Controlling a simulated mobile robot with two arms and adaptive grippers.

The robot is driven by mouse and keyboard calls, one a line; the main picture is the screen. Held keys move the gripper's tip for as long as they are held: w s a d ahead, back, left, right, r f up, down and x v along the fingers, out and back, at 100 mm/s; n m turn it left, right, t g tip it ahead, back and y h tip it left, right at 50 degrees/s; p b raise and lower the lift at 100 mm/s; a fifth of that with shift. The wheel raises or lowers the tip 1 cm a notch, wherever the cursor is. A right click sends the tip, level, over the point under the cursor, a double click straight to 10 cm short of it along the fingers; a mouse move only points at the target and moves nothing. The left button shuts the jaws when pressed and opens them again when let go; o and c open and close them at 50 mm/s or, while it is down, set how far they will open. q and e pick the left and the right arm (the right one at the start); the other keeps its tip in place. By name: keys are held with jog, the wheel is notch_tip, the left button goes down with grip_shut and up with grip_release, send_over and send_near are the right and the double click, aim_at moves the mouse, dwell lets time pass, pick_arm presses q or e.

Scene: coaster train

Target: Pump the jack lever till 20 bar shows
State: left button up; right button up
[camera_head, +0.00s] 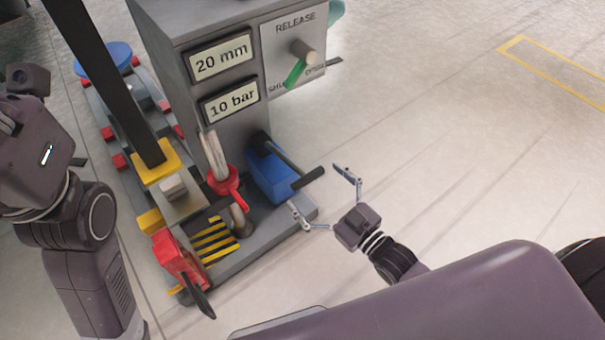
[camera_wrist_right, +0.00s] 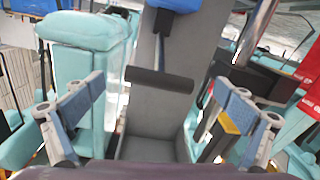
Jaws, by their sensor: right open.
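The jack lever (camera_head: 286,161) is a dark rod rising out of a blue block (camera_head: 268,177) at the foot of the grey console, with a black crossbar handle (camera_head: 309,178) at its end. The handle also shows in the right wrist view (camera_wrist_right: 160,79), centred between the fingers. My right gripper (camera_head: 317,188) is open and empty, its fingers spread on either side of the handle. I cannot tell contact. The pressure display (camera_head: 230,102) reads 10 bar. The display above it (camera_head: 220,58) reads 20 mm. My left arm is at the left edge; its fingers do not show.
The release knob (camera_head: 303,52) has a green pointer turned towards the shut mark. A red funnel-like part (camera_head: 222,182), a red block (camera_head: 176,256) and yellow-striped steps (camera_head: 214,240) stand left of the lever. The floor to the right is clear.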

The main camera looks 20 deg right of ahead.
aim_at(304, 174)
jog(key=shift+b+x, duration=0.6)
jog(key=shift+x, duration=1.35)
jog(key=shift+r, duration=0.1)
jog(key=c, duration=1.7)
